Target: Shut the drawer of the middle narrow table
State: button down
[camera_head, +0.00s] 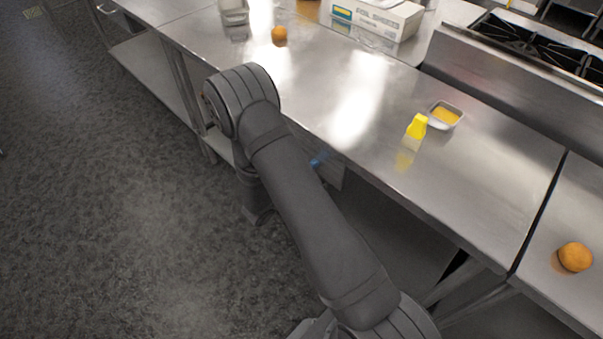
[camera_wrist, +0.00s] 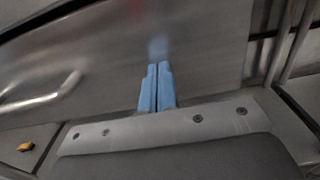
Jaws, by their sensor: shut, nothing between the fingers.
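The middle narrow table (camera_head: 350,100) is a long steel worktop. Its drawer (camera_head: 333,173) shows only in part below the front edge, behind my arm. In the wrist view, the steel drawer front (camera_wrist: 105,60) fills much of the picture, with a bar handle (camera_wrist: 55,97) at the left. My gripper (camera_wrist: 158,66) has blue fingers pressed together, empty, pointing at the drawer front to the right of the handle. A blue reflection shows just beyond the tips; I cannot tell whether they touch. In the head view, a bit of the blue gripper (camera_head: 315,162) shows by the drawer. How far the drawer stands out is unclear.
On the worktop are a yellow bottle (camera_head: 417,127), a small metal tray (camera_head: 446,115) with yellow contents, an orange (camera_head: 279,35) and a white box (camera_head: 378,16). Another orange fruit (camera_head: 575,257) lies at the right. The floor (camera_head: 120,200) at the left is clear.

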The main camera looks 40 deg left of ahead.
jog(key=shift+w+r, duration=0.1)
jog(key=shift+w, duration=0.25)
jog(key=shift+a, duration=0.1)
jog(key=s, duration=1.4)
jog(key=shift+s, duration=0.35)
jog(key=w, duration=1.4)
